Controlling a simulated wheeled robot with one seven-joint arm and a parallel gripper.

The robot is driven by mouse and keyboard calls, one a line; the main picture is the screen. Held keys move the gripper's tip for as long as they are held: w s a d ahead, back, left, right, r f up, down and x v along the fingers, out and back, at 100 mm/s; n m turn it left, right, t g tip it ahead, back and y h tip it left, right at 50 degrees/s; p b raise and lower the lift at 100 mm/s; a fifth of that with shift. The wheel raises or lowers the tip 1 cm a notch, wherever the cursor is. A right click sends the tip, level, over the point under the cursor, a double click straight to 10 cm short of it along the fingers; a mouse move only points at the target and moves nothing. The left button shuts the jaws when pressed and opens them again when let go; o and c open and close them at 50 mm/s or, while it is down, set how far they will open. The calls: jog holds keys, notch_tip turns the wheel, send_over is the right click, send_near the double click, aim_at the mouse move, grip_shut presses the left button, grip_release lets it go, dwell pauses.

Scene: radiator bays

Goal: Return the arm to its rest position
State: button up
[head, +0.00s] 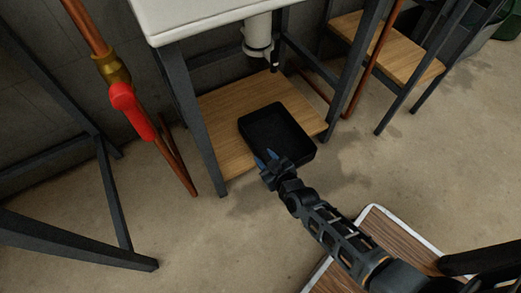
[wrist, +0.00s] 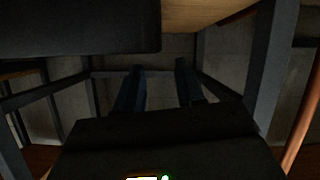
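My arm reaches from the lower right to the shelf under the white sink in the head view. My gripper (head: 266,157) is at the near left edge of a black tray (head: 301,157); I cannot tell whether they touch. In the wrist view my gripper (wrist: 158,72) has its two dark blue fingers apart, with nothing seen between them. A dark block, likely the tray (wrist: 80,30), fills the upper left of that view, close to the fingers.
The tray sits on a wooden shelf (head: 215,101) in a dark frame under the white sink (head: 200,14). A copper pipe with a red valve handle (head: 131,110) stands left. A wooden bench (head: 395,51) is at the back right. Concrete floor (head: 195,245) is open in front.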

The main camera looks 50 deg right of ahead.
jog(key=shift+p+v, duration=0.3)
jog(key=shift+v, duration=1)
